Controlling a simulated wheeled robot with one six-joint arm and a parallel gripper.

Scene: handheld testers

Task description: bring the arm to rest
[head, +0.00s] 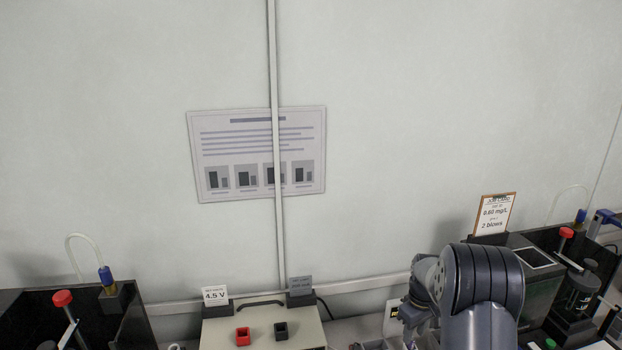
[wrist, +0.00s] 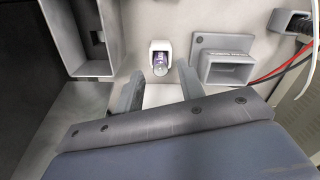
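My gripper (wrist: 160,82) shows in the wrist view with its two grey fingers spread apart. Nothing shows between the fingers. A small clear piece with a purple tint (wrist: 160,66) sits in a white holder (wrist: 160,46) just beyond the fingertips, apart from them as far as I can see. In the head view my arm stands at the lower right, in front of the bench. The fingers cannot be made out there.
A grey open box (wrist: 78,38) and a grey socket block (wrist: 228,68) flank the holder. Red and black leads (wrist: 285,66) run at the right. In the head view, a pale unit (head: 262,330) with a 4.5 V card (head: 215,296) and a job card (head: 494,214) stand near the wall.

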